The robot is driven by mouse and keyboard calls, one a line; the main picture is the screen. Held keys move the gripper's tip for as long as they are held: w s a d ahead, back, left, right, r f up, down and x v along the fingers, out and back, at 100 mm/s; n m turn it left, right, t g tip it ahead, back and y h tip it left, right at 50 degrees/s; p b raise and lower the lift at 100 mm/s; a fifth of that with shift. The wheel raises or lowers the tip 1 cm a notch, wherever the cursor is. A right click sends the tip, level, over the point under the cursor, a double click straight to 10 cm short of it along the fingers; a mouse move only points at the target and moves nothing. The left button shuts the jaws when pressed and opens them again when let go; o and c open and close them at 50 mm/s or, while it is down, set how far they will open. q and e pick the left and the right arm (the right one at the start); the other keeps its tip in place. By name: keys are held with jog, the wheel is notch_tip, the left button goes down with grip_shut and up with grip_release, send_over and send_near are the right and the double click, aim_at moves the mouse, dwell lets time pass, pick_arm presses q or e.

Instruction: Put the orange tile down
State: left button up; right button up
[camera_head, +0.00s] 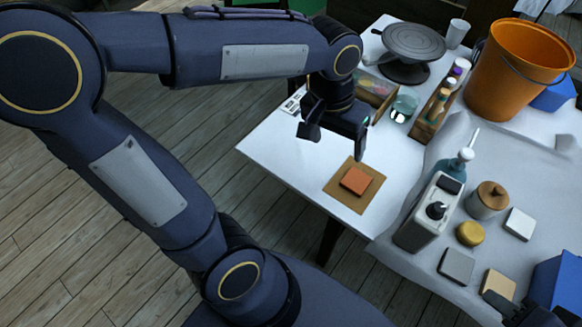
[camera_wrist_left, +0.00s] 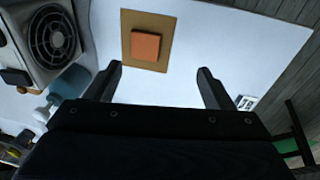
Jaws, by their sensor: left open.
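The orange tile (camera_head: 355,180) lies flat on a brown square mat (camera_head: 336,188) near the front corner of the white table. In the left wrist view the tile (camera_wrist_left: 145,46) sits on the mat (camera_wrist_left: 128,22), beyond my fingertips. My left gripper (camera_head: 335,141) is open and empty. It is above the table, behind the tile in the head view and apart from it. Its two spread fingers also show in the left wrist view (camera_wrist_left: 160,74), with bare table between them. A dark part of my right gripper (camera_head: 512,308) shows at the bottom right edge; its fingers are unclear.
A wooden caddy with bottles (camera_head: 434,115), a glass jar (camera_head: 403,107) and a dark turntable (camera_head: 413,42) stand behind. An orange bucket (camera_head: 515,65) is at the back right. A grey-white device (camera_head: 425,218), a lidded jar (camera_head: 488,199) and several small tiles stand right of the mat.

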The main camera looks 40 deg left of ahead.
pick_arm(q)
jog(key=s+a+n+t+h, duration=0.1)
jog(key=s+a+t, duration=0.3)
jog(key=s, duration=0.7)
jog(key=shift+s+f+h, duration=0.3)
jog(key=shift+f+h, duration=0.1)
jog(key=shift+h, duration=0.2)
jog(key=shift+r, duration=0.1)
notch_tip(320, 180, up, 7)
jog(key=p, duration=0.7)
